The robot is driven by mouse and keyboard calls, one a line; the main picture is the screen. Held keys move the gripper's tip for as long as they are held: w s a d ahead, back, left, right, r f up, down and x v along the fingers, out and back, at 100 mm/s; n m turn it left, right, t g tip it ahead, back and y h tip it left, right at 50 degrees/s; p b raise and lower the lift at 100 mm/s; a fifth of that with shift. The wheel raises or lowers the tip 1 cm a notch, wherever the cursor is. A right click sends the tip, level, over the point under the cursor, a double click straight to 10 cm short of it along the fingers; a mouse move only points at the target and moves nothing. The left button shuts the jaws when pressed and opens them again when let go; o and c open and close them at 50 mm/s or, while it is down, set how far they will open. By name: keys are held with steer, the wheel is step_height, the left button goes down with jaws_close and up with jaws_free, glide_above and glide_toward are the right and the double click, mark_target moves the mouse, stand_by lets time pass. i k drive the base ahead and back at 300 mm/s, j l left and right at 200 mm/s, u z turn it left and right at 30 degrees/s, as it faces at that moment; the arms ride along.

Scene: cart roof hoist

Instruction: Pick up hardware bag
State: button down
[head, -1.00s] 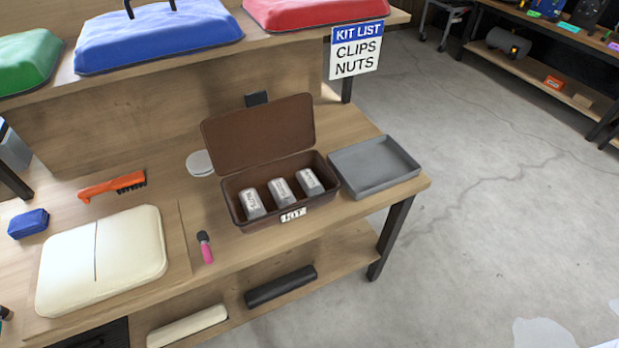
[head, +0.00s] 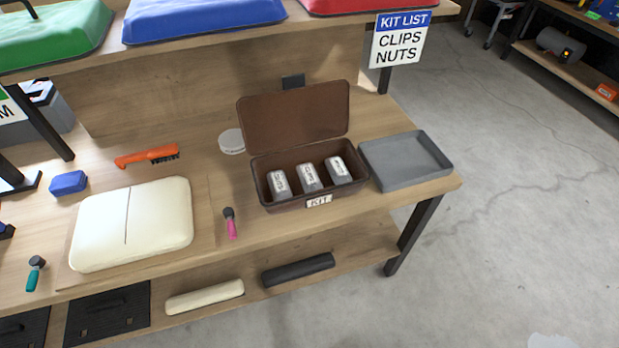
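Several small silver-grey bags with printed labels stand in a row inside an open brown kit box on the bench: a left bag (head: 280,184), a middle bag (head: 309,176) and a right bag (head: 339,170). The printing on them is too small to read surely. The brown box (head: 298,203) has its lid (head: 295,120) raised at the back and a KIT label (head: 319,201) on its front. A sign (head: 400,39) on the bench's upright reads KIT LIST, CLIPS, NUTS. My gripper is not in view.
An empty grey tray (head: 405,161) stands right of the box, near the bench's right end. A pink-handled tool (head: 230,224), a white round lid (head: 232,141), an orange brush (head: 147,156) and a cream cushion (head: 132,224) lie to the left. Open floor (head: 520,210) is at right.

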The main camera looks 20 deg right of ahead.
mark_target(311, 181)
steer(key=i+j, duration=0.1)
steer(key=j, duration=0.4)
steer(key=i+j, duration=0.1)
steer(key=j, duration=0.45)
steer(key=k+j, duration=0.1)
steer(key=j, duration=0.2)
steer(key=k+j, duration=0.15)
steer(key=j, duration=0.2)
steer(key=z, duration=0.05)
